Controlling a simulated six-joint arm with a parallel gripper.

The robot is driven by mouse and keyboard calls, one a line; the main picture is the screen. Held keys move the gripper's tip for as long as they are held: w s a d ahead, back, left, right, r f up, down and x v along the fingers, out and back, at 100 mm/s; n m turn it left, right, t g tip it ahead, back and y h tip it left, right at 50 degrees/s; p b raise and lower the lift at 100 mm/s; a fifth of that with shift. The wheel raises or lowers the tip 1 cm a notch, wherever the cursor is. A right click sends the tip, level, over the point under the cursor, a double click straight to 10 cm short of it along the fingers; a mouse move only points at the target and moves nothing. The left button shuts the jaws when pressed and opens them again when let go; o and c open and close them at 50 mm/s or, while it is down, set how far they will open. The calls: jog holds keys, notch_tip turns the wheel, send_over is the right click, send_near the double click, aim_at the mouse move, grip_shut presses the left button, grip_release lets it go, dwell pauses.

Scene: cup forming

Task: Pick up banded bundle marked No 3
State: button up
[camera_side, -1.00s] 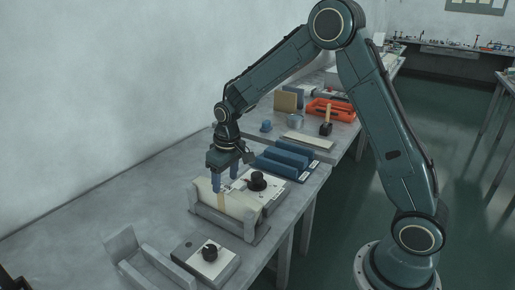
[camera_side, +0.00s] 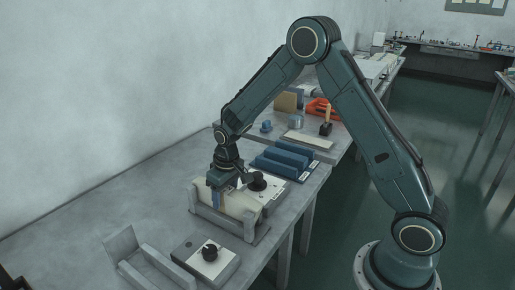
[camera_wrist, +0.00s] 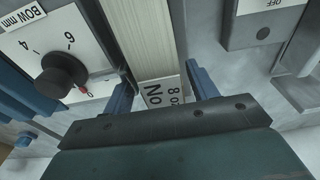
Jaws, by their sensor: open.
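A pale, cream, finely lined bundle (camera_side: 242,205) stands in a grey holder (camera_side: 222,218) on the near bench. In the wrist view the bundle (camera_wrist: 148,38) runs up from between my fingers. A white label (camera_wrist: 155,94) at its lower end shows "No", turned on its side, with a figure I cannot read surely. My gripper (camera_side: 224,196) is low over the holder. In the wrist view my gripper (camera_wrist: 160,90) is open, one blue finger on each side of the bundle. Whether the fingers touch it I cannot tell; the bundle's lower part is hidden.
A dial panel marked "BOW mm" (camera_wrist: 35,40) with a black knob stands close beside the bundle. A second knob box (camera_side: 209,262) and a grey angled block (camera_side: 122,246) are nearer.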

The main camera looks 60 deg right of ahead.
dwell(0.4)
grip_shut()
jog(key=shift+r, duration=0.15)
notch_tip(320, 180, up, 20)
dwell(0.9)
dwell(0.5)
